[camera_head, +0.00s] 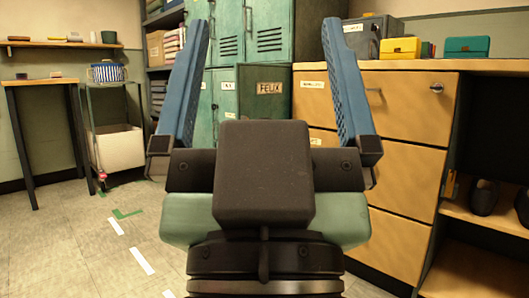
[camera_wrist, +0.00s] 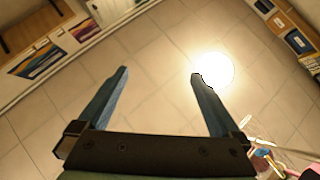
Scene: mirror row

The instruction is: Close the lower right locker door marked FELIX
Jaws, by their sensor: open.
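The FELIX locker door (camera_head: 262,98) is green with a pale name label. It is in the lower right of the locker bank (camera_head: 225,45), at the back centre of the head view. It seems to stand out from the doors beside it, but I cannot tell how far it is open. My gripper's body hides its lower part. My gripper (camera_head: 265,22) is open and empty, its blue fingers spread in front of the lockers and well short of them. The wrist view shows the open fingers (camera_wrist: 159,74) over bare floor, with no locker door in view.
A wooden drawer cabinet (camera_head: 405,150) stands right of the lockers, with yellow and teal boxes on top. Open shelves (camera_head: 485,215) hold dark shoes at the far right. A small cart (camera_head: 115,140) and wooden table (camera_head: 45,82) stand at left. The tiled floor (camera_head: 60,245) at left is clear.

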